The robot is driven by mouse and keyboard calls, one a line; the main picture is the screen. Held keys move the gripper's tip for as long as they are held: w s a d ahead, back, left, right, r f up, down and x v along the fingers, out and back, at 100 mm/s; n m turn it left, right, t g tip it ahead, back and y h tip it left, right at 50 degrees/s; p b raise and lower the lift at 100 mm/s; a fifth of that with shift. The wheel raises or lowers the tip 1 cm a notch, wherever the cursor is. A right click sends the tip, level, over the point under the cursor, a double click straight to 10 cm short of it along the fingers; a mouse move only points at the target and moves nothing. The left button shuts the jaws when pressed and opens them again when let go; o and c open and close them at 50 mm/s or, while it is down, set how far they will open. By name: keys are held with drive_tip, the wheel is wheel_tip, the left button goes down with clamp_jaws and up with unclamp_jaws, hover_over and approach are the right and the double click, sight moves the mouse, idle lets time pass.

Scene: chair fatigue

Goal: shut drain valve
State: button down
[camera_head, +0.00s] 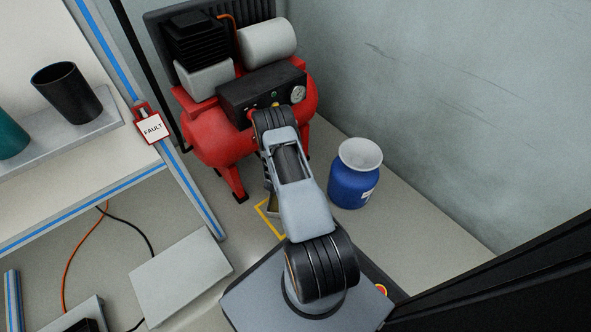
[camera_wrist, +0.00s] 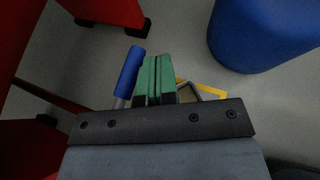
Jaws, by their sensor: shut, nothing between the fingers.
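The red compressor (camera_head: 215,135) stands against the wall at the back, and my arm reaches to its front. In the wrist view its red body (camera_wrist: 108,10) shows at the upper left. A blue cylindrical grip on a pale stem, apparently the drain valve's handle (camera_wrist: 130,70), slants just left of my fingers. My gripper (camera_wrist: 155,72) has green fingers, closed together with nothing between them. I cannot tell whether the fingers touch the blue handle. My arm hides the gripper and the valve in the head view; the valve body is hidden in the wrist view.
A blue drum (camera_head: 352,185) with a pale funnel-like top stands right of the compressor, and it shows in the wrist view (camera_wrist: 262,35). A yellow floor marking (camera_head: 264,212) lies beneath my arm.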

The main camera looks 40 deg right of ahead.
drive_tip(key=shift+w+d, duration=0.15)
idle(0.5)
drive_tip(key=s+r+p, duration=0.5)
drive_tip(key=s, duration=0.8)
drive_tip(key=shift+a+r, duration=0.2)
drive_tip(key=shift+a, duration=0.15)
drive_tip(key=shift+w, duration=0.1)
